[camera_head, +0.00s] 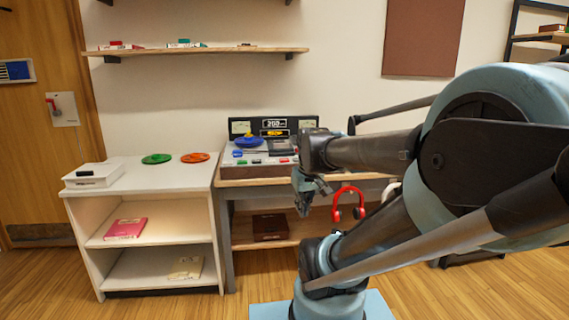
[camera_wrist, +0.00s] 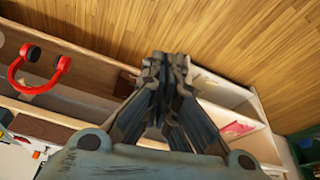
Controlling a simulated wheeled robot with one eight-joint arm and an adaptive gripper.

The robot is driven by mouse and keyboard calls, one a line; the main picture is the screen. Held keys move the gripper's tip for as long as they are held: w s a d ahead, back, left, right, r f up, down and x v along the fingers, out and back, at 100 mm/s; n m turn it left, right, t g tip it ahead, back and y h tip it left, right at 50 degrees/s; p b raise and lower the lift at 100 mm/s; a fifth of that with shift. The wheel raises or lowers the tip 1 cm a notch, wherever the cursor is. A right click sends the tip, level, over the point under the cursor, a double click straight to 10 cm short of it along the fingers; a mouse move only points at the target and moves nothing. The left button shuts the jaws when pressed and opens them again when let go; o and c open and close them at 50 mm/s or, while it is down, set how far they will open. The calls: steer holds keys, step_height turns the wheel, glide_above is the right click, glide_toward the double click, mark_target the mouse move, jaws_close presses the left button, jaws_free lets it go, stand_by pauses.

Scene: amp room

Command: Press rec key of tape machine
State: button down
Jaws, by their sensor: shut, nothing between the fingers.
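The tape machine (camera_head: 231,172) stands on a wooden-topped desk against the wall. It has a dark upright panel with two meters and lit displays, and a blue reel on its deck. Its front holds a row of small coloured keys, with a red key (camera_head: 284,161) toward the right; I cannot read any labels. My gripper (camera_head: 304,206) hangs in front of the desk, below and right of the keys, and touches none of them. In the wrist view my gripper (camera_wrist: 166,60) has its fingers together and empty. My arm hides the machine's right end.
A white shelf unit (camera_head: 144,191) stands left of the desk (camera_head: 290,179), with a green reel (camera_head: 156,159) and an orange reel (camera_head: 195,157) on top. Red headphones (camera_head: 337,206) hang near my gripper; they also show in the wrist view (camera_wrist: 24,82). A brown box (camera_head: 270,227) sits under the desk.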

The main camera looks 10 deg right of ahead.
steer(key=w+r+n+t, duration=0.15)
steer(key=w+r, duration=0.35)
steer(key=w, duration=0.6)
steer(key=w+r+n+t, duration=0.1)
steer(key=w+r+n, duration=0.3)
steer(key=w, duration=0.8)
step_height(320, 180, up, 4)
steer(key=n+t+y, duration=0.1)
steer(key=n+t, duration=0.2)
glide_above(283, 160)
steer(key=shift+w+f, duration=0.1)
steer(key=shift+w, duration=0.15)
steer(key=shift+f, duration=0.1)
steer(key=shift+f, duration=4.3)
steer(key=shift+f, duration=0.85)
steer(key=shift+s+r, duration=0.1)
steer(key=shift+r, duration=0.8)
